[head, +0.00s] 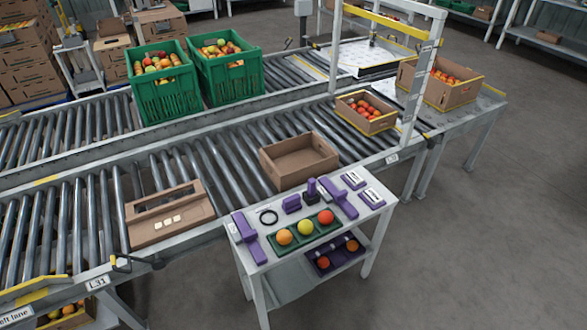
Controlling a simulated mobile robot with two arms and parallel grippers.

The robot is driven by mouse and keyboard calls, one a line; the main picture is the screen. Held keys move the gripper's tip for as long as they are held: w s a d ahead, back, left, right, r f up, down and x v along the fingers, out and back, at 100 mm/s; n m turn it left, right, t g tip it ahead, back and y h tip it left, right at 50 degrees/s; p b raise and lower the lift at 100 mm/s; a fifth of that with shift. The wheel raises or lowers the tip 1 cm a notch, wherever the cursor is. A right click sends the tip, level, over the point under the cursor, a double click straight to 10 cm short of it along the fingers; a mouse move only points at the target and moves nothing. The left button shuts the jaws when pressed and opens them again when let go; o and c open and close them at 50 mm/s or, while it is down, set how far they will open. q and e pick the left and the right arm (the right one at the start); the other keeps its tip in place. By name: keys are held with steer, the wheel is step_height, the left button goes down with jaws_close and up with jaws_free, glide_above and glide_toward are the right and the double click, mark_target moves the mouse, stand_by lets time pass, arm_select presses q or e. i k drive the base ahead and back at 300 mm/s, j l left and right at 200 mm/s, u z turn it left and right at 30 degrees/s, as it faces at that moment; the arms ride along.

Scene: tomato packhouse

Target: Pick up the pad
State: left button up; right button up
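No thing here is plainly marked as the pad. On the small grey table (283,262) lie several purple things that may include it. A small purple block (291,204) lies behind the green tray. A purple upright piece with a dark base (311,190) stands beside it. Two flat purple pieces with pale tops, one farther back (354,180) and one nearer the right edge (371,197), lie at the right end. Longer purple pieces lie at the left (249,238) and right of centre (339,198). Neither of my grippers is in view.
A purple bin (336,258) sits on the lower shelf. The roller conveyor behind holds an empty carton (296,173) and a flat carton (167,232). Floor at right is clear.

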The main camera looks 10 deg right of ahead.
mark_target(287, 281)
steer(key=l+u, duration=0.2)
steer(key=u, duration=0.2)
steer(key=k+l+u, duration=0.1)
steer(key=u, duration=0.3)
steer(key=k+l+u, duration=0.1)
steer(key=l+u, duration=0.3)
steer(key=k+u, duration=0.1)
steer(key=u, duration=0.3)
steer(key=k+l, duration=0.2)
